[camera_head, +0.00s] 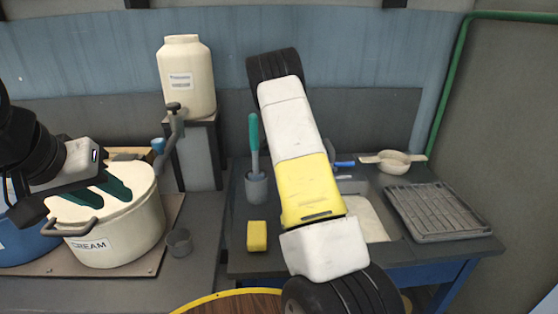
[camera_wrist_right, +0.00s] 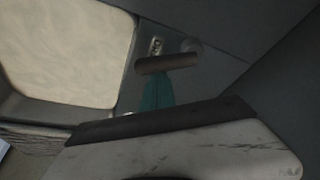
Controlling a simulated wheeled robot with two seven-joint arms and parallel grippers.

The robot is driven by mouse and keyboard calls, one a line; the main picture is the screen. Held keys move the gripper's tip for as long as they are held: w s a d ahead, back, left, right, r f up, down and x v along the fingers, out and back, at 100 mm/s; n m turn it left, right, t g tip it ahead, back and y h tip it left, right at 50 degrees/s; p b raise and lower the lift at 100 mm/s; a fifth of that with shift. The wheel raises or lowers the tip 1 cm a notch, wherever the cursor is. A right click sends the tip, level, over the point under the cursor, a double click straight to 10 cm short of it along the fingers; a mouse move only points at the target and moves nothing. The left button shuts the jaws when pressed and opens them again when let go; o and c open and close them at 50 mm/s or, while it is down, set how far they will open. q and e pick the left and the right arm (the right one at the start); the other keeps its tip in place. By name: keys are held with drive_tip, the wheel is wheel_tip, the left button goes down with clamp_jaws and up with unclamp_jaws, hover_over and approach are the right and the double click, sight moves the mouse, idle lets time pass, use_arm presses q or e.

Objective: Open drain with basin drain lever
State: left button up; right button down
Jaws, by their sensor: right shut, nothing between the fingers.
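The basin (camera_head: 368,218) is a pale sink set into the grey counter, partly hidden behind my right arm. In the right wrist view the basin (camera_wrist_right: 65,50) fills the upper left. A brownish bar (camera_wrist_right: 167,64), which looks like the drain lever, lies across the tips of my right gripper (camera_wrist_right: 157,90). Its teal fingers are shut with nothing between them. I cannot tell whether they touch the bar. In the head view the right gripper is hidden behind my arm. My left gripper (camera_head: 108,196) has teal fingers spread apart and empty, over the white pot's lid.
A white CREAM pot (camera_head: 125,232) stands left. A yellow sponge (camera_head: 257,236), a brush in a grey cup (camera_head: 256,188) and a drying rack (camera_head: 437,211) are around the basin. A blue-handled item (camera_head: 345,164) and a pale strainer (camera_head: 394,163) lie behind it.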

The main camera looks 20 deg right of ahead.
drive_tip(key=v, duration=0.7)
drive_tip(key=shift+r, duration=0.35)
drive_tip(key=shift+s, duration=0.2)
